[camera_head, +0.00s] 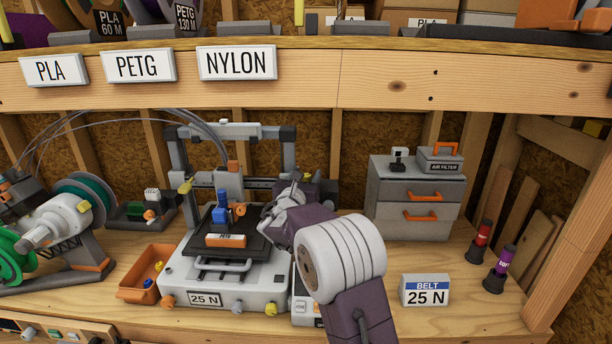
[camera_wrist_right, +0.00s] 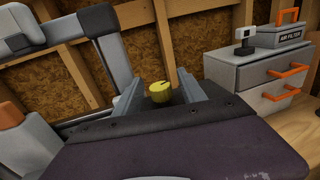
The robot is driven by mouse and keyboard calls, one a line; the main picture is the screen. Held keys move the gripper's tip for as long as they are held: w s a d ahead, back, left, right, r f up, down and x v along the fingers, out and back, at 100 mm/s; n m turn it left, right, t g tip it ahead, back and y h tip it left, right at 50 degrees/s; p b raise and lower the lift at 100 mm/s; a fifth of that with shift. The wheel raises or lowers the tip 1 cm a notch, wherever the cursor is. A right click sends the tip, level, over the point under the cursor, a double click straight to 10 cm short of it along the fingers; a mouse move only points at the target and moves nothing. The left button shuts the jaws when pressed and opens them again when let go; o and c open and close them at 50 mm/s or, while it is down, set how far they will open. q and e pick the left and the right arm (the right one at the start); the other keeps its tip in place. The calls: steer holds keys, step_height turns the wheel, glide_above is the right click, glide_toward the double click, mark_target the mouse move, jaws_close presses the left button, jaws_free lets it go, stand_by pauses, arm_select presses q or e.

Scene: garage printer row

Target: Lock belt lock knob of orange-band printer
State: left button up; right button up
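The printer (camera_head: 178,272) stands on the bench with a grey frame, dark bed and a "25 N" label on its front. A yellow knob (camera_head: 306,177) shows at the right side of its frame, just beyond my right gripper (camera_head: 287,192). In the right wrist view the yellow knob (camera_wrist_right: 160,92) has a dark mark on top and appears between the fingertips of my right gripper (camera_wrist_right: 161,88). The fingers are apart, with gaps on both sides of the knob; I cannot tell how deep it sits between them. My left gripper is not in view.
A grey drawer unit (camera_head: 388,210) with an air filter box (camera_head: 440,160) stands right of the printer. A "BELT 25 N" sign (camera_head: 425,290) is at the front right. An orange bin (camera_head: 134,288) sits left of the printer. A wooden shelf (camera_head: 390,85) runs overhead.

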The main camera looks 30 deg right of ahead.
jaws_close()
steer(key=shift+r, duration=0.1)
steer(key=m+g+h+p, duration=0.1)
steer(key=p, duration=0.1)
steer(key=m+g+h+p, duration=0.1)
steer(key=g, duration=0.1)
steer(key=m+g+h+p, duration=0.1)
steer(key=p, duration=0.1)
steer(key=shift+r+m+g+h+p, duration=0.3)
steer(key=shift+m+g, duration=0.1)
steer(key=shift+f+m+g+h, duration=0.3)
steer(key=shift+m+g, duration=0.1)
steer(key=shift+g, duration=0.1)
steer(key=shift+o, duration=0.3)
jaws_free()
steer(key=shift+f, duration=0.1)
